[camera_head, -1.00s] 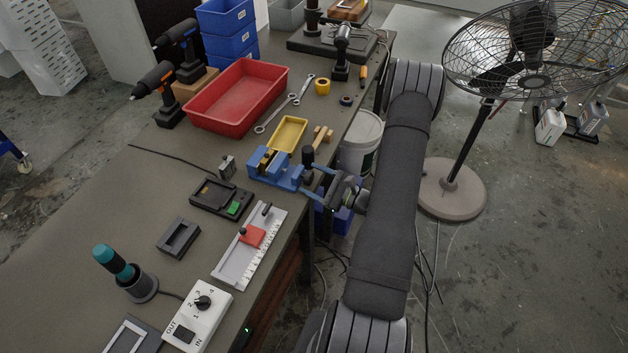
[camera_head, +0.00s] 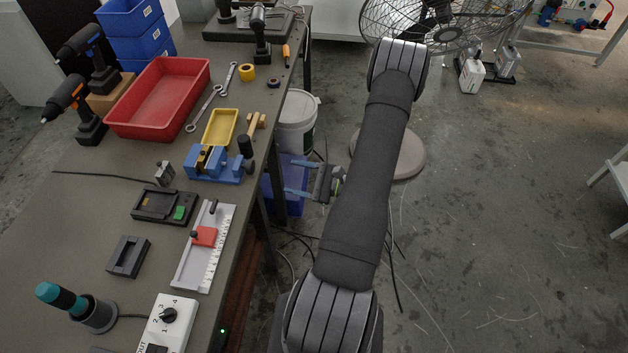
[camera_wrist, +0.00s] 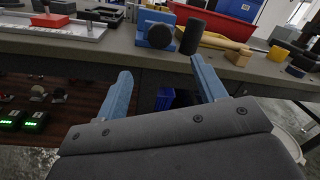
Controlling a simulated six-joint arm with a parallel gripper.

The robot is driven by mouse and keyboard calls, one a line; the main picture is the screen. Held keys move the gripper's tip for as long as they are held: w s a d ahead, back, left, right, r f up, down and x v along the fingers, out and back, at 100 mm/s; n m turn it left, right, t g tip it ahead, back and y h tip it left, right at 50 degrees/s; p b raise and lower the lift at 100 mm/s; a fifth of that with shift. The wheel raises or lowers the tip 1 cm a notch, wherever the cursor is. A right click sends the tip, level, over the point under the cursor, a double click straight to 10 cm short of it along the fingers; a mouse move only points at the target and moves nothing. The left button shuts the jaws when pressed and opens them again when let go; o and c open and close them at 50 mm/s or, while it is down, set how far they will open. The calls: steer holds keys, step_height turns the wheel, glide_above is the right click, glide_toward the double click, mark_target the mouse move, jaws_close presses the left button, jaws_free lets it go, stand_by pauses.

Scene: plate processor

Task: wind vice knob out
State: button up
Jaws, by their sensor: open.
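The blue vice (camera_head: 213,167) stands at the right edge of the bench, with its black knob (camera_head: 246,147) on its right side, over the edge. In the wrist view the vice (camera_wrist: 155,30) shows ahead, with its round black knob (camera_wrist: 192,37) facing me. My gripper (camera_head: 291,179) is off the bench, to the right of the vice and apart from the knob. In the wrist view its two blue fingers (camera_wrist: 160,88) are spread wide with nothing between them. The vice's jaw gap is hard to make out.
A yellow tray (camera_head: 221,128) and wooden pieces (camera_head: 256,124) sit just behind the vice. A slide fixture with a red block (camera_head: 205,237) lies in front. A white bucket (camera_head: 297,122) and a blue bin (camera_head: 287,183) stand on the floor beside the bench edge (camera_wrist: 240,73).

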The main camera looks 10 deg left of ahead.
steer(key=shift+s+d+f, duration=0.1)
steer(key=shift+d, duration=1.15)
steer(key=shift+s+d, duration=0.1)
steer(key=shift+d, duration=1.15)
steer(key=m+g+h, duration=0.2)
steer(key=m+h, duration=0.2)
steer(key=h, duration=1)
glide_toward(250, 164)
steer(key=x, duration=1)
steer(key=shift+w+d+f, duration=0.15)
steer(key=shift+w, duration=0.15)
steer(key=shift+c, duration=0.2)
steer(key=c, duration=0.9)
steer(key=shift+s+t, duration=0.2)
steer(key=shift+t, duration=1.2)
